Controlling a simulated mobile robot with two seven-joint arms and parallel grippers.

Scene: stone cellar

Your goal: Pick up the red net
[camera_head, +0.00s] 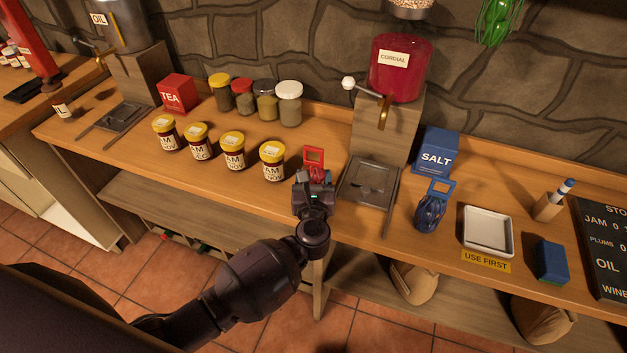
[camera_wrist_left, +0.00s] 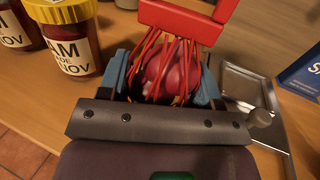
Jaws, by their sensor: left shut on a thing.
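The red net (camera_wrist_left: 172,70) is a mesh of red strands around round reddish contents, with a stiff red loop handle on top. In the head view its red handle (camera_head: 314,157) shows just behind my left gripper (camera_head: 313,184). In the left wrist view the blue fingers of my left gripper (camera_wrist_left: 163,88) are on both sides of the net, shut on it. The net appears to be at counter level; its underside is hidden, so I cannot tell whether it touches the wood. My right gripper is not in view.
Several jam jars (camera_head: 233,151) stand left of the net. The cordial dispenser's metal tray (camera_head: 368,184) lies close on the right. A blue net (camera_head: 431,206), a salt box (camera_head: 436,151) and a white dish (camera_head: 487,231) are further right. A stone wall rises behind.

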